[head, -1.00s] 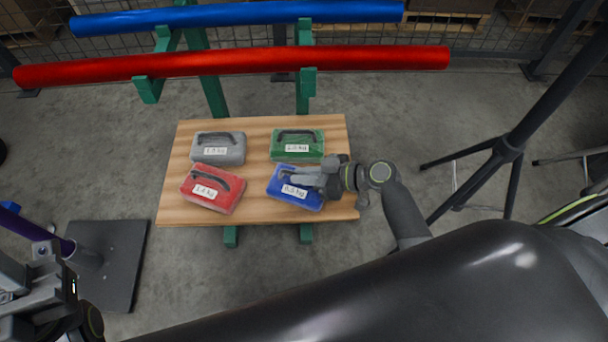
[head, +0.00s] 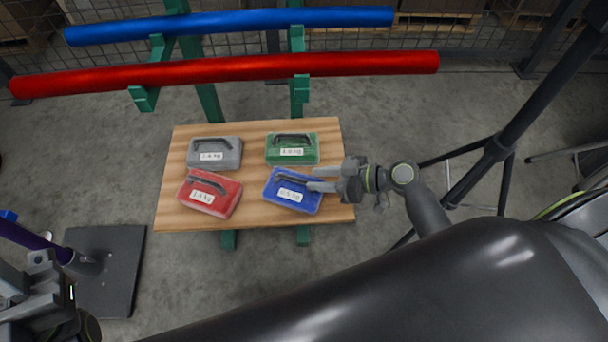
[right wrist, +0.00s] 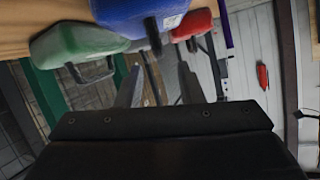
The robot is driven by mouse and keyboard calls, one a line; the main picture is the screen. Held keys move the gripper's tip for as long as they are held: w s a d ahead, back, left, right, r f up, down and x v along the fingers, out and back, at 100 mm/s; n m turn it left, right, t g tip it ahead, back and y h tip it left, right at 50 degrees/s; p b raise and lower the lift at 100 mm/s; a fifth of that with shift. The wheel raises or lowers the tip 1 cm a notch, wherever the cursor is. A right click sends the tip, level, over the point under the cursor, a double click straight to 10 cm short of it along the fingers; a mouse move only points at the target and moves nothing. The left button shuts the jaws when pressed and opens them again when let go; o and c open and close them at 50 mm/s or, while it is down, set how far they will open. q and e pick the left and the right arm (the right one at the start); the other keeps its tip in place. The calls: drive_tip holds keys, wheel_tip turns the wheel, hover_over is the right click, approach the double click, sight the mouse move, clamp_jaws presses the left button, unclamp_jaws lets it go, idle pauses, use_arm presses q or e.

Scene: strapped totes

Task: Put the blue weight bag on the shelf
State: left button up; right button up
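The blue weight bag (head: 293,191), with a white label and dark handle, lies on the wooden shelf (head: 255,218) at its front right. In the right wrist view the bag (right wrist: 125,14) shows at the top with its handle hanging toward the fingers. My right gripper (head: 315,179) is at the bag's right side, its two fingers apart and pointing left at the handle's right end. In the right wrist view the gripper (right wrist: 160,85) has nothing between its fingers. My left gripper (head: 45,285) is at the lower left, away from the shelf, its fingers unclear.
Grey (head: 213,153), green (head: 291,149) and red (head: 209,194) bags share the shelf. A red tube (head: 230,70) and a blue tube (head: 230,24) lie on green brackets behind. A black tripod stand (head: 505,140) is at right. A dark base plate (head: 105,270) lies on the floor at left.

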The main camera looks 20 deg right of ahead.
drive_tip(key=v, duration=0.6)
drive_tip(key=shift+p, duration=0.3)
drive_tip(key=shift+d, duration=0.1)
